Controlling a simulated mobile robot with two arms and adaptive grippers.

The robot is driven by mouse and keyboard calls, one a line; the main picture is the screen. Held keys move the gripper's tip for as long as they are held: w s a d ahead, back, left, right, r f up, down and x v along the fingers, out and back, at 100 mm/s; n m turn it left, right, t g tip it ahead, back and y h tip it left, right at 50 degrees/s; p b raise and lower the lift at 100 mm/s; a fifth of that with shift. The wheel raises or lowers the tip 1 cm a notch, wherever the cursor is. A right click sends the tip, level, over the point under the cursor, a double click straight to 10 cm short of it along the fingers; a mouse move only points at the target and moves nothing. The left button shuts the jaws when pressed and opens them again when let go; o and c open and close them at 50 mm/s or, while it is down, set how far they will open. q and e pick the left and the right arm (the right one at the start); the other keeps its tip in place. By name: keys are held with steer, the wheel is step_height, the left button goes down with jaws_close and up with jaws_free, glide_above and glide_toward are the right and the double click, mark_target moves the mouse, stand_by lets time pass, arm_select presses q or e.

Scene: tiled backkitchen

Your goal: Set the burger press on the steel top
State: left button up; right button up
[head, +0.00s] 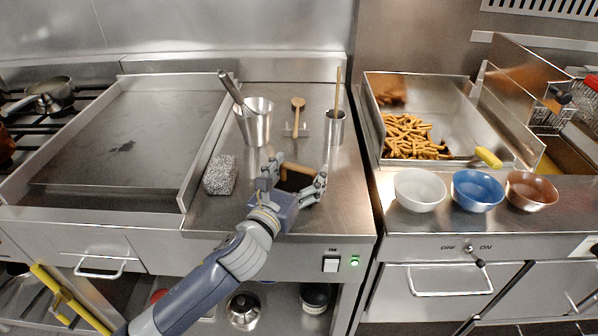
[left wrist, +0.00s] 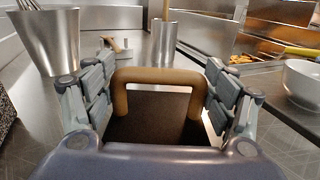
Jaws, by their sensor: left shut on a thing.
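The burger press, a dark flat plate with an arched wooden handle (head: 297,169), is between the fingers of my left gripper (head: 292,187). In the left wrist view the press (left wrist: 152,130) fills the space between both finger pads, its handle standing upright. My left gripper is shut on it. The press is at the steel top (head: 320,215), right of centre; I cannot tell whether its underside touches the surface. My right gripper is in neither view.
A grey scrubber block (head: 220,175) lies to the left. Bowls (head: 420,190) stand on the right counter. Bare steel lies in front and to the right.

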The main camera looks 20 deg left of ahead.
arm_select(q)
steer(key=shift+r, duration=0.1)
steer(key=o, duration=1.8)
steer(key=s, duration=0.4)
steer(key=s+a, duration=0.1)
steer(key=s, duration=0.7)
steer(key=shift+a, duration=0.15)
